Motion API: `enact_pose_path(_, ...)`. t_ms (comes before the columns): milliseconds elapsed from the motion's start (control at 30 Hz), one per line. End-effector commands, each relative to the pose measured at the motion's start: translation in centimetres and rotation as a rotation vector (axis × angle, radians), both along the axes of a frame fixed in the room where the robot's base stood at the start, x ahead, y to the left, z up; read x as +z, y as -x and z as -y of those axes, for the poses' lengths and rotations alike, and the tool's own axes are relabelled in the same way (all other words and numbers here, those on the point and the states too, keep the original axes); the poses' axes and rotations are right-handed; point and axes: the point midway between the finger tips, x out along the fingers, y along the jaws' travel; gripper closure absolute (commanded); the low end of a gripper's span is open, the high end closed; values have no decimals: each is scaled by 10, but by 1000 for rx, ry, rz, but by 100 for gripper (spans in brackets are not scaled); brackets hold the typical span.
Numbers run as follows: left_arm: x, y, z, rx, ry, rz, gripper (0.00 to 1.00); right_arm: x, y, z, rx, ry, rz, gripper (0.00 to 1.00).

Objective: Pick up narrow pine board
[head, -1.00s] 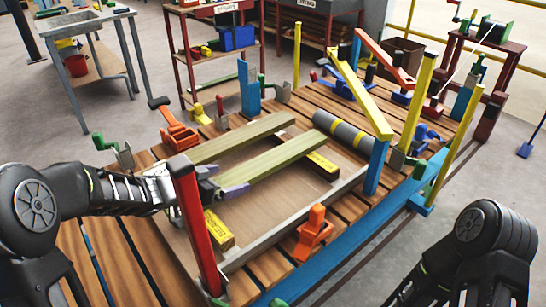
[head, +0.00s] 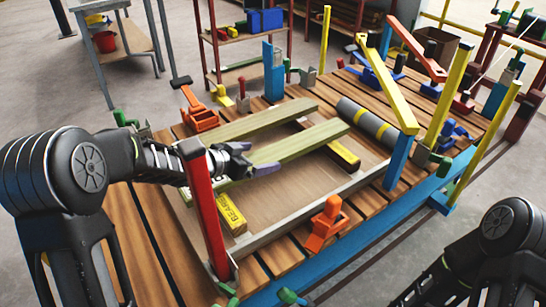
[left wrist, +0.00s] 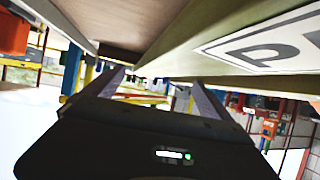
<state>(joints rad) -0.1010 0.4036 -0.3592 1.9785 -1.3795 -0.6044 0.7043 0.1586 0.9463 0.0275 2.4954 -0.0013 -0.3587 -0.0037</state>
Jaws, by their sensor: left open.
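Two long, pale green-yellow boards lie side by side on the work table. The far board (head: 260,119) and the near board (head: 312,139) look alike in width, so I cannot tell which is the narrow pine board. My left gripper (head: 254,159) is open at the near board, partly covering its left part. In the left wrist view the open fingers (left wrist: 160,88) have a board (left wrist: 185,42) with a white label close above them. I cannot tell whether they touch it. My right gripper is out of view.
Yellow bearers (head: 343,154) lie under the boards. A red post (head: 204,210) stands beside my left forearm. An orange clamp (head: 325,222) sits at the table's front, and a grey roll (head: 367,122) lies right of the boards. Yellow and blue posts stand further right.

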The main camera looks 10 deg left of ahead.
Motion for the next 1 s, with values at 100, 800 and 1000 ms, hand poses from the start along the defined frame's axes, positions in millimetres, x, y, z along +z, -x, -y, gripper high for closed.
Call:
enact_pose_path(100, 0, 0, 0, 1, 0, 0, 4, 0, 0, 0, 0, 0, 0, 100)
enact_pose_path(800, -20, -40, 25, 1, 0, 0, 4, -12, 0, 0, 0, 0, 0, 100)
enact_pose_path(1000, -20, -40, 25, 1, 0, 0, 4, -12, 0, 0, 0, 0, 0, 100)
